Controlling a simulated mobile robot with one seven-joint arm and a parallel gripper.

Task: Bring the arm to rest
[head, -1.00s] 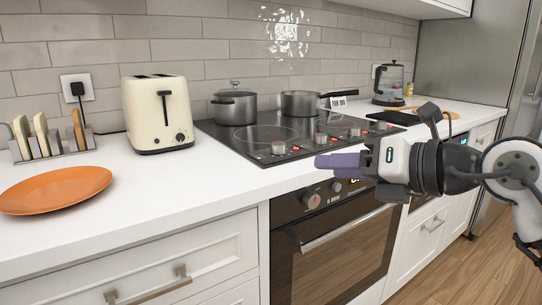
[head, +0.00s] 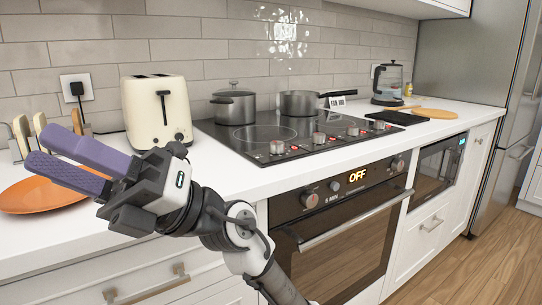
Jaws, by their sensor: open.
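My gripper (head: 58,164) is at the left in the head view, in front of the counter's front edge as seen here. Its two purple fingers point to the upper left and stand apart, with nothing between them. I cannot tell how high the fingers are above the plate. My arm reaches up to the gripper from the bottom of the view.
A cream toaster (head: 157,113) stands behind the gripper on the white counter (head: 225,178). A pot (head: 234,106) and a pan (head: 299,103) are on the black cooktop (head: 262,134). A glass kettle (head: 388,84), a dark board (head: 397,118) and a wooden board (head: 434,113) are farther right.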

